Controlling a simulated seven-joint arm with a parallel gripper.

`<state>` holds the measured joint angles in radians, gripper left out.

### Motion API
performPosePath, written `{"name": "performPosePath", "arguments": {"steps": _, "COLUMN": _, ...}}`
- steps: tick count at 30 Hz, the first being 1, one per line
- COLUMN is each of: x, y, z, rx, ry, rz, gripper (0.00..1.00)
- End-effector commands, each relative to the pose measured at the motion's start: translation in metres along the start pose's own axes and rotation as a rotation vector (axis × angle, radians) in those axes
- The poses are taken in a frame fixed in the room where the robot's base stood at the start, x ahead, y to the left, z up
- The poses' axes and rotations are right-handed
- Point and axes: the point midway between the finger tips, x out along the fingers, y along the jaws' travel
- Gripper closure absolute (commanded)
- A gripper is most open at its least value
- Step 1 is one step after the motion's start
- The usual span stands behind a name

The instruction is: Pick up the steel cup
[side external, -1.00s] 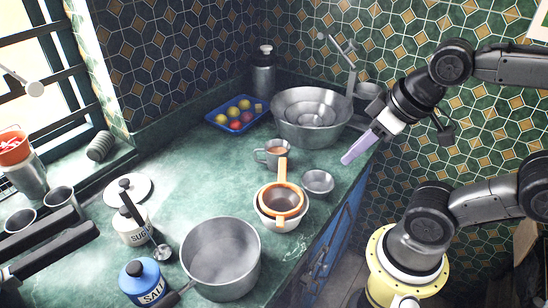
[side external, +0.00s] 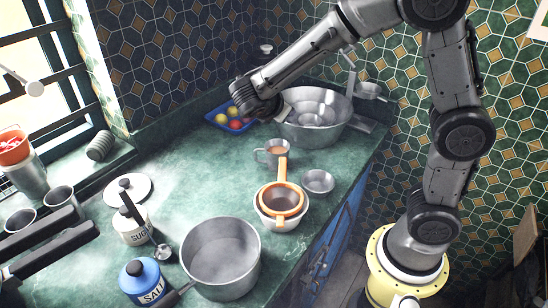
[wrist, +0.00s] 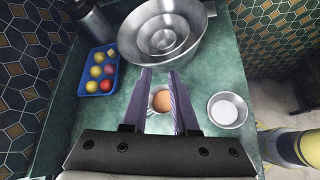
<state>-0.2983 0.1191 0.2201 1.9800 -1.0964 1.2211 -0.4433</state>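A steel cup (side external: 272,153) with a side handle stands upright on the green counter, holding something orange-brown. In the wrist view the cup (wrist: 161,100) shows between and beyond my two lavender fingers, partly covered by them. My gripper (wrist: 161,76) is open, with nothing held between its fingers. In the side view my wrist is above the back of the counter, behind the cup, and the fingers are hidden. Two other steel cups (side external: 61,200) stand at the far left by the window.
Nested steel bowls (side external: 346,124) and a blue tray of fruit (wrist: 92,86) sit behind the cup. A small steel bowl (side external: 318,182), an orange strainer (side external: 283,200) and a large pot (side external: 220,270) stand nearer. Open counter lies left of the cup.

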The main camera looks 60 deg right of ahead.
Motion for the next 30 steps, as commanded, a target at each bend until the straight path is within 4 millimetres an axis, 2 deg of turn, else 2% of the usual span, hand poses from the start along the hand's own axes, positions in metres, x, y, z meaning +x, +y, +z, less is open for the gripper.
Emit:
{"name": "performPosePath", "arguments": {"steps": 1, "x": 0.004, "y": 0.01, "z": -0.025, "rx": -0.097, "ry": -0.035, "rz": 0.03, "gripper": 0.73}}
{"name": "performPosePath", "arguments": {"steps": 6, "x": 0.011, "y": 0.027, "z": -0.1, "rx": -0.348, "ry": -0.122, "rz": 0.127, "gripper": 0.73}}
{"name": "performPosePath", "arguments": {"steps": 9, "x": 0.015, "y": 0.022, "z": -0.139, "rx": -0.451, "ry": -0.145, "rz": 0.157, "gripper": 0.73}}
{"name": "performPosePath", "arguments": {"steps": 12, "x": 0.019, "y": 0.011, "z": -0.165, "rx": -0.521, "ry": -0.156, "rz": 0.16, "gripper": 0.73}}
{"name": "performPosePath", "arguments": {"steps": 15, "x": 0.021, "y": 0.002, "z": -0.178, "rx": -0.562, "ry": -0.162, "rz": 0.162, "gripper": 0.73}}
{"name": "performPosePath", "arguments": {"steps": 19, "x": 0.027, "y": 0.003, "z": -0.181, "rx": -0.571, "ry": -0.161, "rz": 0.168, "gripper": 0.73}}
{"name": "performPosePath", "arguments": {"steps": 30, "x": 0.089, "y": 0.015, "z": -0.174, "rx": -0.568, "ry": -0.16, "rz": 0.166, "gripper": 0.73}}
